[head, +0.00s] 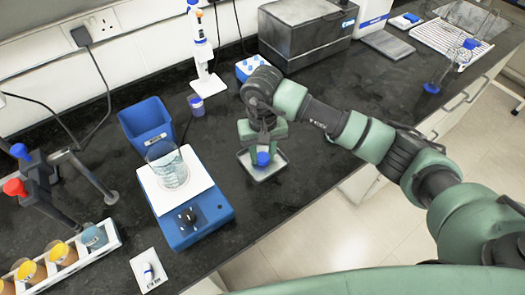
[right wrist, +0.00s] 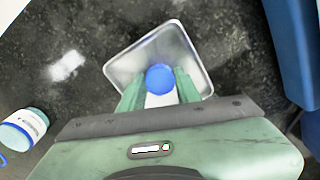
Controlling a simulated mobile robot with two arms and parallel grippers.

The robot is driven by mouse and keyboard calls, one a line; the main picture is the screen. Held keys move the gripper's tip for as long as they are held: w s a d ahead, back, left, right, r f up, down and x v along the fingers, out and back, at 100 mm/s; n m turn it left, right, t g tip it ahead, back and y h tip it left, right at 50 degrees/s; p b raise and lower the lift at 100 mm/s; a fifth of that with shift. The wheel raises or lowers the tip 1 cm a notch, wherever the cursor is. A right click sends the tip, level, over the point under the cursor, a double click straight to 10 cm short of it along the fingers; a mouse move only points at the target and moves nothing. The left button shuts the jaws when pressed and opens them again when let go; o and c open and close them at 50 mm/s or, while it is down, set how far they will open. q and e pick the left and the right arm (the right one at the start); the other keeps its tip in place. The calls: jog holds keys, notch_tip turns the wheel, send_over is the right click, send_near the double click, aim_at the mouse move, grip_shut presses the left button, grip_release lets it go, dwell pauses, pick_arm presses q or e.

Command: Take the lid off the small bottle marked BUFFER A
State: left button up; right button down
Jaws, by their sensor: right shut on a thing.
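In the head view the blue lid (head: 263,158) shows just below my right gripper, over a small metal tray (head: 274,171). I cannot tell whether the bottle touches the tray. No marking on it is readable. My left gripper is not in view.
A blue stirrer (head: 205,222) with a glass beaker (head: 168,165) stands left of the tray. A blue bin (head: 146,122) is behind it. A pipette stand (head: 206,80) and a grey box (head: 307,30) stand at the back.

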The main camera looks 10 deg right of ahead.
aim_at(262, 158)
jog(key=shift+f+b, duration=0.2)
jog(key=shift+b, duration=0.1)
jog(key=c, duration=1)
grip_release()
jog(key=shift+r, duration=0.1)
jog(key=shift+r+p, duration=0.3)
jog(key=shift+p, duration=0.15)
notch_tip(262, 158, up, 12)
jog(key=b, duration=0.4)
jog(key=shift+f, duration=0.15)
